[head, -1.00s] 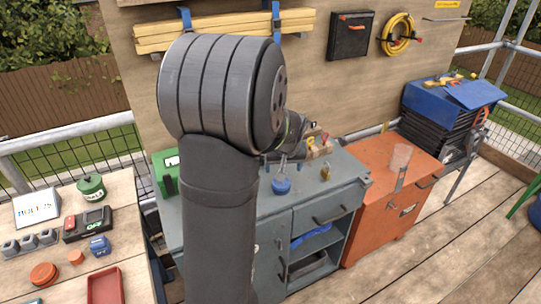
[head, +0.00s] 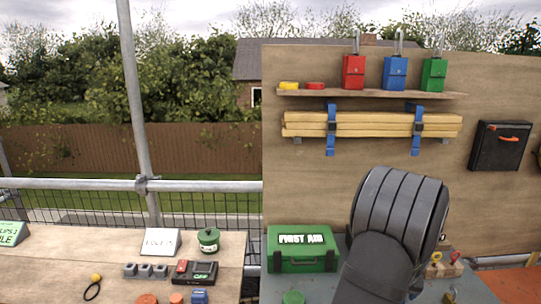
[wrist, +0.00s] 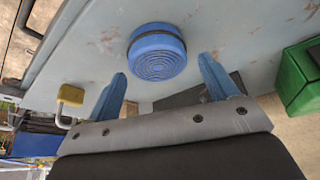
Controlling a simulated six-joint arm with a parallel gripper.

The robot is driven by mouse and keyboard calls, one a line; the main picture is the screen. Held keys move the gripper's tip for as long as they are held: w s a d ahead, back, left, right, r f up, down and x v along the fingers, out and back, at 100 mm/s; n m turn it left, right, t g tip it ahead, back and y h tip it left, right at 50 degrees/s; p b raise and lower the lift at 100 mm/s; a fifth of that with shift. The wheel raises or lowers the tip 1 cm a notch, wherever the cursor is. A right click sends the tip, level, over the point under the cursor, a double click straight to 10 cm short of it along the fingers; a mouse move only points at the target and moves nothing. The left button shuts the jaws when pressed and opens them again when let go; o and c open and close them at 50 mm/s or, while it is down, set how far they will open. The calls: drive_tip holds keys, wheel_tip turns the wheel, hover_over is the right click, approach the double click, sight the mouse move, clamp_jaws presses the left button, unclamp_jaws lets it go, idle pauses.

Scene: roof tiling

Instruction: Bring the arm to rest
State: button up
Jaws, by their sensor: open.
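My gripper (wrist: 163,68) shows in the wrist view as two blue fingers spread wide on a grey mount, with nothing between them. A round blue object with a ridged face (wrist: 157,52) lies beyond the fingertips on the grey workbench top (wrist: 90,45), apart from the fingers as far as I can tell. In the head view my dark grey arm rises at the lower right and hides part of the workbench. My gripper is not visible there.
A green first aid box (head: 302,249) stands left of my arm; its side shows in the wrist view (wrist: 303,78). A yellow-topped object (wrist: 70,97) is left of the fingers. A shelf (head: 370,94) with padlocks and strapped battens (head: 372,125) are on the board behind.

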drive_tip(key=shift+r, duration=0.7)
drive_tip(key=shift+f, duration=0.1)
